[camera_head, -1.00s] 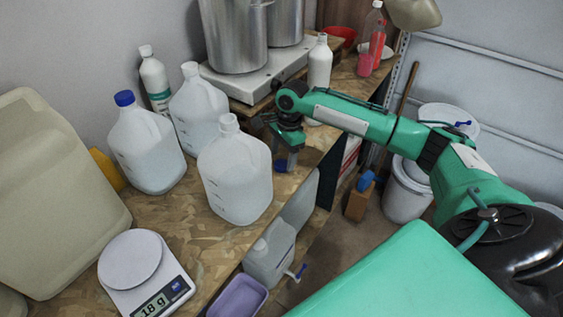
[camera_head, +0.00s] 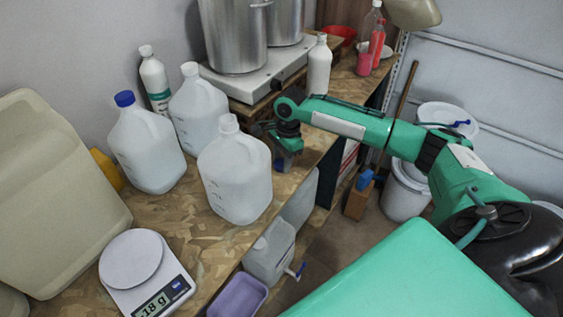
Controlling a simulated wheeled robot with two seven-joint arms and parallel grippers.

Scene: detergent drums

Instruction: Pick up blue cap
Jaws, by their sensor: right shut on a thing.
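My right gripper (camera_head: 286,164) is at the bench edge, just right of the front white jug (camera_head: 236,180). It points down and is shut on a small blue cap (camera_head: 279,165); the fingers hide most of the cap. I cannot tell whether the cap still touches the bench. Another blue cap (camera_head: 124,98) sits on the left jug (camera_head: 147,150). My left gripper is not in view.
A scale (camera_head: 146,276) stands at the bench front. A beige canister (camera_head: 55,190) is on the left. Steel pots (camera_head: 236,35) stand on a hotplate at the back. A third jug (camera_head: 196,108) stands behind the front one.

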